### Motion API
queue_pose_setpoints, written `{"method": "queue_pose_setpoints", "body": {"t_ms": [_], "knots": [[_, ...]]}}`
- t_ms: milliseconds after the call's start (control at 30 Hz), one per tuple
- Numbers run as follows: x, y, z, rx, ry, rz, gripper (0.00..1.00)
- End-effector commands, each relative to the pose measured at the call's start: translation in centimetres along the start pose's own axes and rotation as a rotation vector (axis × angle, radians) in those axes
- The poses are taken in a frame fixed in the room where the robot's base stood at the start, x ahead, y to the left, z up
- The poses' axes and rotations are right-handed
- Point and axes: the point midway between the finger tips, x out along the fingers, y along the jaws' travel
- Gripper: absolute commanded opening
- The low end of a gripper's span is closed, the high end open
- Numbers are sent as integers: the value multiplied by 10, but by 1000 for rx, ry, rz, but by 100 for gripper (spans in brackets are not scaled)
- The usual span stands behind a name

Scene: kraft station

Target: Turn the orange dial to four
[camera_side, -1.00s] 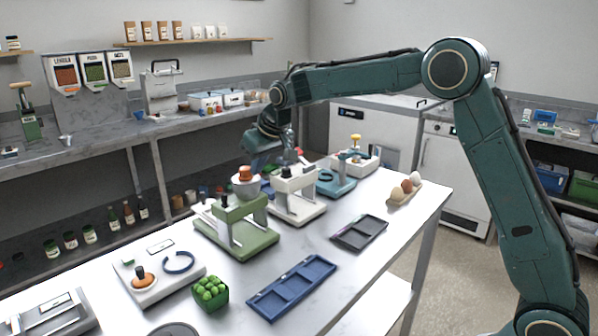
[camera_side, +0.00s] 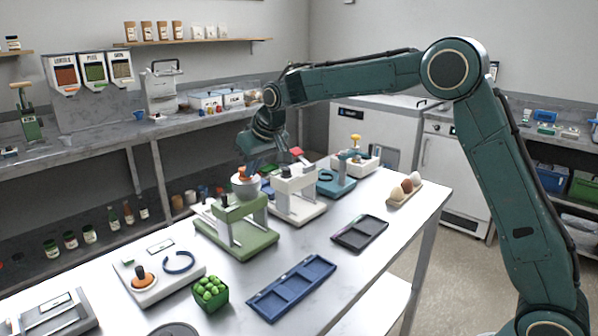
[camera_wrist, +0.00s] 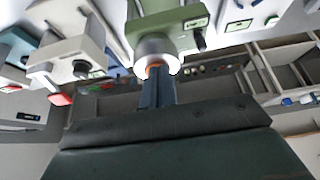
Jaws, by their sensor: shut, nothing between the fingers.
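An orange knob-like piece (camera_side: 243,173) shows at the top of a white round bowl (camera_side: 246,188) behind the green press-like stand (camera_side: 240,219). My gripper (camera_side: 252,164) is just above and beside this orange piece in the side view. In the wrist view, the fingertips (camera_wrist: 156,78) reach the white bowl's rim, and a strip of orange (camera_wrist: 153,68) shows just beyond them. The fingers are shut and hold nothing; contact with the orange piece cannot be told. A second orange round piece with a dark post (camera_side: 141,279) sits on a white unit at front left. No dial numbers are readable.
White (camera_side: 297,199) and teal (camera_side: 336,183) stands are close to the right of the bowl.

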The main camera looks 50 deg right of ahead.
Motion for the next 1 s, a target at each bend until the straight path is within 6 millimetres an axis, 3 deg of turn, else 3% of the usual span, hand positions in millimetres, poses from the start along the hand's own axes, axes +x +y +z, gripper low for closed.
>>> {"method": "queue_pose_setpoints", "body": {"t_ms": [1000], "knots": [[-5,-6,5,1,1,0,0]]}}
